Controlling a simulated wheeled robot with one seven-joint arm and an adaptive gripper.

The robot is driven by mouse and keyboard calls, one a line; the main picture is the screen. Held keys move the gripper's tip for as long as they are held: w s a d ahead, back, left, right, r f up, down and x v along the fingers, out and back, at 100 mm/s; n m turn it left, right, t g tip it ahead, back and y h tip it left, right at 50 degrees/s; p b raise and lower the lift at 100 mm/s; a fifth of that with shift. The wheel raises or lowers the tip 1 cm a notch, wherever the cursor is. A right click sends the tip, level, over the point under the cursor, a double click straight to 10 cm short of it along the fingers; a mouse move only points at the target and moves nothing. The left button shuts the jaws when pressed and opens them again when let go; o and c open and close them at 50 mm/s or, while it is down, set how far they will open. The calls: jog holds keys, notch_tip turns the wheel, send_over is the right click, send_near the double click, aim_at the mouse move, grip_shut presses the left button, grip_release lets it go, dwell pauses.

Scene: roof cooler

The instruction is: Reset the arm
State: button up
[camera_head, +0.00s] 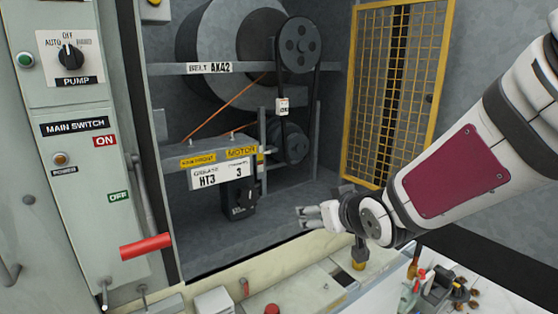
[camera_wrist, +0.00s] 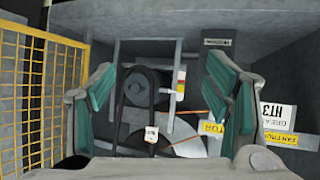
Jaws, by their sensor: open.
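My gripper (camera_head: 308,215) is at the end of the white arm coming in from the right, in front of the open cooler housing. In the wrist view my gripper (camera_wrist: 163,95) has its teal-padded fingers spread wide, with nothing between them up close. Beyond them are the belt drive with its black belt (camera_wrist: 140,113), a small white tag (camera_wrist: 151,134) and the yellow-edged labels. In the head view the fingers point left, to the right of the motor (camera_head: 240,200) and apart from it.
A yellow mesh guard (camera_head: 392,95) stands open at the right of the housing. The control panel at left has a pump knob (camera_head: 70,56) and a red lever handle (camera_head: 146,246). Tools (camera_head: 425,290) lie at the lower right, and a red button (camera_head: 272,309) is at the bottom.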

jog(key=s+d+r+m+g+h+p, duration=0.1)
jog(key=s+d+r+g, duration=0.1)
jog(key=s, duration=0.8)
jog(key=s+d+r+m+g+h+p, duration=0.1)
jog(key=s+d, duration=0.3)
jog(key=s, duration=0.7)
jog(key=s+d+r+m+g+p, duration=0.2)
jog(key=s+d+r+g, duration=0.1)
jog(key=s, duration=0.8)
jog(key=shift+s+d+r+g+h, duration=0.15)
jog(key=shift+d+r+g+h, duration=0.2)
jog(key=shift+g, duration=0.25)
